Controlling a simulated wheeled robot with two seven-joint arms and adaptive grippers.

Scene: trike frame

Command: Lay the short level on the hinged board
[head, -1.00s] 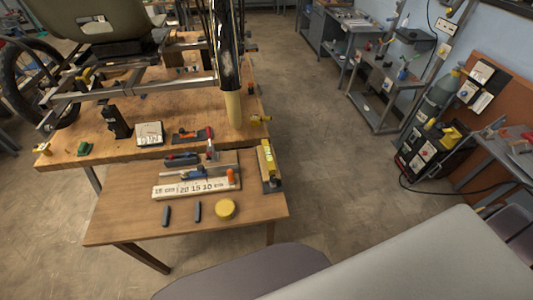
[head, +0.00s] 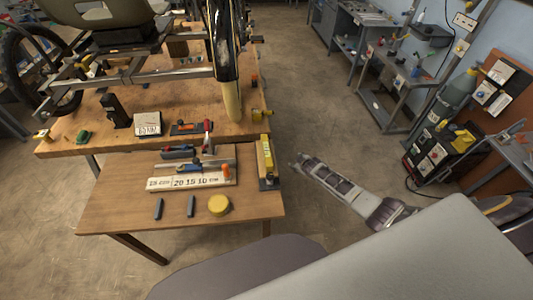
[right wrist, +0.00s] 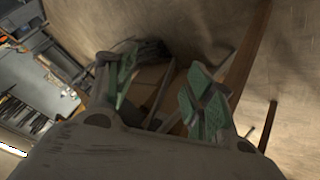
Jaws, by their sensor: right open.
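A yellow bar that looks like the short level (head: 265,158) lies at the right edge of a lower wooden board, with a dark piece at its near end. This lower board (head: 120,215), which I take for the hinged board, adjoins the front of the workbench. My right gripper (head: 298,160) is a little right of the yellow bar and apart from it. In the right wrist view the right gripper (right wrist: 160,92) has its green-padded fingers spread with nothing held between them. My left gripper is not in view.
On the lower board are a white numbered strip (head: 190,182), a yellow round tin (head: 219,205), two dark small bars (head: 159,208) and several tools. The workbench (head: 70,147) behind carries the trike frame (head: 140,73).

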